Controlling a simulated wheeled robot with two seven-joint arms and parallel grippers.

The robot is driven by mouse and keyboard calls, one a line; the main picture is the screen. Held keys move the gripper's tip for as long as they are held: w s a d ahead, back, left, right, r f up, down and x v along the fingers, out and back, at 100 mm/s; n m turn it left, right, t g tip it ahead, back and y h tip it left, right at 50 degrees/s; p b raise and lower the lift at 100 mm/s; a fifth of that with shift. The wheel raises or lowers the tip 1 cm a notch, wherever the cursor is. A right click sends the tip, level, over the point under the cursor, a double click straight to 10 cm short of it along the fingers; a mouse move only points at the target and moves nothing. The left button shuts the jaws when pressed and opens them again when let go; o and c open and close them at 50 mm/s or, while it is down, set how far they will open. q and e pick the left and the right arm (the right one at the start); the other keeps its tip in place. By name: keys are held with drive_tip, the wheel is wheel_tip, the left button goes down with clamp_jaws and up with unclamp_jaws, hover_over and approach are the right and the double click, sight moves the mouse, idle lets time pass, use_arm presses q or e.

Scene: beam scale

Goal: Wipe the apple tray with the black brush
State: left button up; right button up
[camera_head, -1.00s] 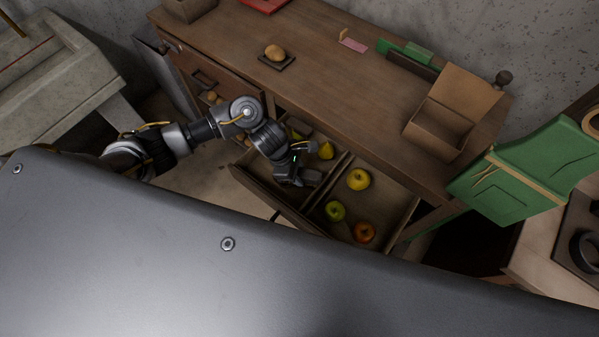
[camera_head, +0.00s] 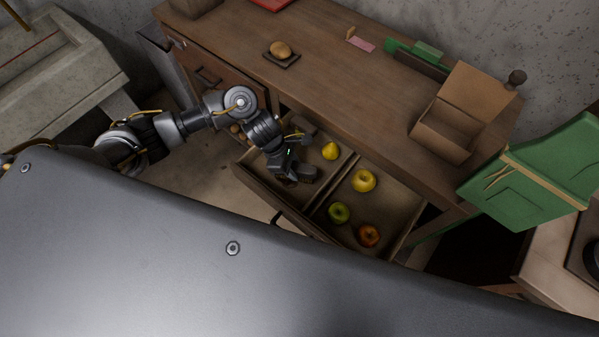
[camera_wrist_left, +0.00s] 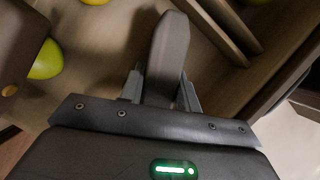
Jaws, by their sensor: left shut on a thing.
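An open drawer (camera_head: 266,196) has two compartments. The right one, the apple tray (camera_head: 387,191), holds a yellow apple (camera_head: 364,181), a green apple (camera_head: 339,212) and a red-orange apple (camera_head: 369,235). My left gripper (camera_head: 299,172) is low over the left compartment, beside the divider and left of the apples. It is shut on a dark, blunt-ended elongated thing, seemingly the black brush (camera_wrist_left: 168,55), which sticks out beyond the fingers in the left wrist view. Whether it touches the drawer floor I cannot tell. My right gripper is out of view.
A yellow pear (camera_head: 331,151) lies in the left compartment near my left gripper. The wooden desk top (camera_head: 330,80) overhangs the drawer's back. On it stand an open cardboard box (camera_head: 443,132) and a small plate with a potato-like item (camera_head: 281,50).

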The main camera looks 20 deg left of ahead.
use_arm(q)
drive_tip(key=shift+w+a+f+b, duration=0.15)
drive_tip(key=shift+w+a+b, duration=0.1)
drive_tip(key=shift+a+b, duration=0.3)
drive_tip(key=shift+w+a+f+b, duration=0.1)
drive_tip(key=shift+w+a+b, duration=0.1)
drive_tip(key=shift+a+b, duration=0.35)
drive_tip(key=shift+w+a, duration=0.1)
drive_tip(key=shift+a, duration=0.2)
drive_tip(key=shift+w+a+r, duration=0.1)
drive_tip(key=shift+a+r, duration=0.05)
drive_tip(key=shift+a, duration=0.05)
drive_tip(key=shift+w+a+f+b, duration=0.15)
drive_tip(key=shift+w+a+b, duration=0.05)
drive_tip(key=shift+a+b, duration=0.4)
drive_tip(key=shift+w+a+f+b, duration=0.15)
drive_tip(key=shift+w+a+b, duration=0.05)
drive_tip(key=shift+a+b, duration=0.4)
drive_tip(key=shift+w+a+b, duration=0.2)
drive_tip(key=shift+a+b, duration=0.15)
drive_tip(key=shift+r, duration=0.15)
drive_tip(key=shift+s+a, duration=0.25)
drive_tip(key=shift+s, duration=0.3)
drive_tip(key=shift+s+d, duration=0.3)
drive_tip(key=shift+d, duration=0.55)
drive_tip(key=shift+s+d, duration=0.3)
drive_tip(key=shift+d, duration=0.5)
